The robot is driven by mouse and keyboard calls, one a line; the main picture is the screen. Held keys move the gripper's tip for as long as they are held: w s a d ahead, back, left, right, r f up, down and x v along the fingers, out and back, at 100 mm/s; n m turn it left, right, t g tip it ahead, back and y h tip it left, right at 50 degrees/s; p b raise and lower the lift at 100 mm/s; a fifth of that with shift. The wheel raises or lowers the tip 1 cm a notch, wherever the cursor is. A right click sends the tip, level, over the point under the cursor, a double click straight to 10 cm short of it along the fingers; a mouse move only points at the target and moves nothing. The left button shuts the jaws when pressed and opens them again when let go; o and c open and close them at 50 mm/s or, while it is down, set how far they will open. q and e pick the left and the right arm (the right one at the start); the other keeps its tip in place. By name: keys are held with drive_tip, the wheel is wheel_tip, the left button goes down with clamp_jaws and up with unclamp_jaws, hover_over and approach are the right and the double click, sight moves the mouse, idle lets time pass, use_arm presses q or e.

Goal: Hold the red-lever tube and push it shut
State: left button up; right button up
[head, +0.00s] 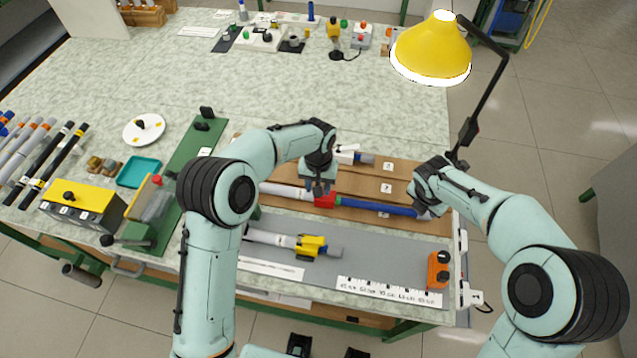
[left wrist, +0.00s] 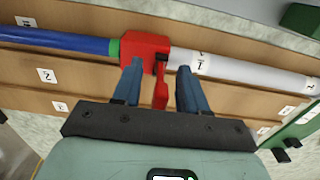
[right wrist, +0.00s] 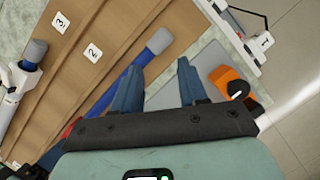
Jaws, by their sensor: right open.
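The red-lever tube lies along the brown slotted board, with a white part (head: 284,191) on the left, a red collar and lever (head: 325,200), and a blue part (head: 375,207) on the right. In the left wrist view its red lever (left wrist: 160,92) sticks out between the fingers of my open left gripper (left wrist: 158,75). One finger overlaps the collar in that view; I cannot tell if it touches. My right gripper (right wrist: 155,75) is open near the grey end cap (right wrist: 158,41) of the blue part, which runs beside one finger, not between both.
A yellow-lever tube (head: 310,245) lies on the grey mat (head: 362,262) in front, and a white-lever tube (head: 347,156) lies behind. A yellow lamp (head: 432,45) overhangs the back right.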

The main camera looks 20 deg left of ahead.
use_arm(q)
clamp_jaws()
use_arm(e)
drive_tip(key=o, duration=0.3)
drive_tip(key=m+g+y, duration=0.4)
drive_tip(key=m+y, duration=0.3)
drive_tip(key=m, duration=0.4)
approach(427, 213)
drive_tip(key=x, duration=0.9)
drive_tip(key=shift+a+f, duration=0.1)
clamp_jaws()
